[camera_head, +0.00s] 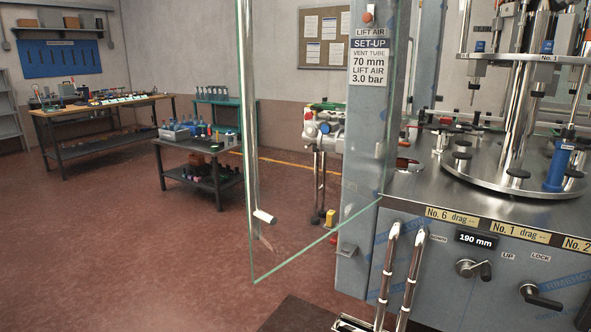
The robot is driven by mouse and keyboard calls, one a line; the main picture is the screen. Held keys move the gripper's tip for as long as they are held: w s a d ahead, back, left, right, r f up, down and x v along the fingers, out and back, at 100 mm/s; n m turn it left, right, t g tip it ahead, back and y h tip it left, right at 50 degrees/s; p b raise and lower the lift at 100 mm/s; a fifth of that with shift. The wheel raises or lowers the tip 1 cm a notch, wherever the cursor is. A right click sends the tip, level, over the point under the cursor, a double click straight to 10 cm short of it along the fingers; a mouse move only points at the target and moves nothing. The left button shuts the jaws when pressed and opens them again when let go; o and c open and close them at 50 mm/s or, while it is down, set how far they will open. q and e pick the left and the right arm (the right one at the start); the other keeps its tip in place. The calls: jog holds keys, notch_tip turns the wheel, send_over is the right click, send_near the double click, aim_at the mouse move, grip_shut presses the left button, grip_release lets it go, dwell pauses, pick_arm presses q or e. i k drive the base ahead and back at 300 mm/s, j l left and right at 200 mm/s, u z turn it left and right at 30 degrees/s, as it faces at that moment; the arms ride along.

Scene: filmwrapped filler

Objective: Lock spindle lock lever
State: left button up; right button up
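A clear door panel (320,150) stands open left of the machine. Two bent chrome rails (397,275) rise before the panel, left of the crank. A round steel turntable (520,170) sits above. Workbenches (105,100) stand far left, with open red floor (150,260) between.

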aim_at(529, 298)
jog(key=z, duration=1.5)
